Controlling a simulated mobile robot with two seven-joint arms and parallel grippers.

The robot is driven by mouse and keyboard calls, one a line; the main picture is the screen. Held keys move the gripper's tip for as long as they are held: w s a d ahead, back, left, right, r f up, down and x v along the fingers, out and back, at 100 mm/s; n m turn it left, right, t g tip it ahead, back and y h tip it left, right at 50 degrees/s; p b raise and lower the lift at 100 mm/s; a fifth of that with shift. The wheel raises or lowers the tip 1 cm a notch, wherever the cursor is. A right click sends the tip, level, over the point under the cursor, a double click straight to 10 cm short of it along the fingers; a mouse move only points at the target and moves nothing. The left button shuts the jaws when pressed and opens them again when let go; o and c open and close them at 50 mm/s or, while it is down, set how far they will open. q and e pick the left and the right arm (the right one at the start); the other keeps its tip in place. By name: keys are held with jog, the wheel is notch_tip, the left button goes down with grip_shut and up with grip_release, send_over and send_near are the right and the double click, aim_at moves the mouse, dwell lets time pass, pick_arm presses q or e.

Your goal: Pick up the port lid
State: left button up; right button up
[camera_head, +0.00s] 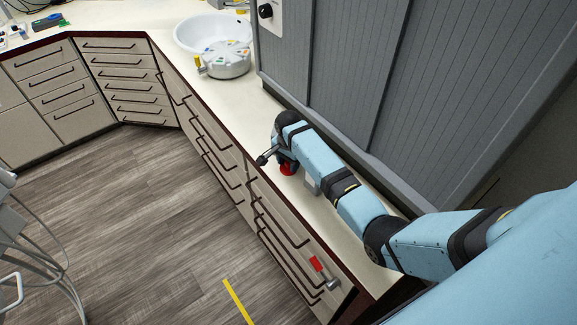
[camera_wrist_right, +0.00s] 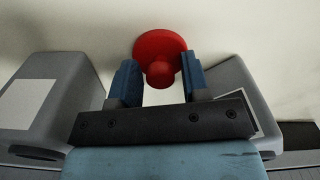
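The red port lid (camera_wrist_right: 160,45), a round disc with a knob, lies on the pale counter in the right wrist view. In the head view it shows as a small red patch (camera_head: 287,169), partly hidden by my right arm's end. My right gripper (camera_wrist_right: 159,66) is open. Its two blue fingers stand either side of the knob, with a wider gap on the left and the right finger close to it. I cannot tell whether that finger touches. My left gripper is not in view.
Grey blocks, one with a white label (camera_wrist_right: 24,103), flank the gripper in the wrist view. A grey shuttered wall (camera_head: 420,80) runs behind the counter (camera_head: 262,112). A white basin (camera_head: 205,24) and a grey round device (camera_head: 226,62) stand farther along. Drawers line the front.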

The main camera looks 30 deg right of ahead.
jog(key=c, duration=0.6)
jog(key=shift+c, duration=0.3)
jog(key=shift+r, duration=0.1)
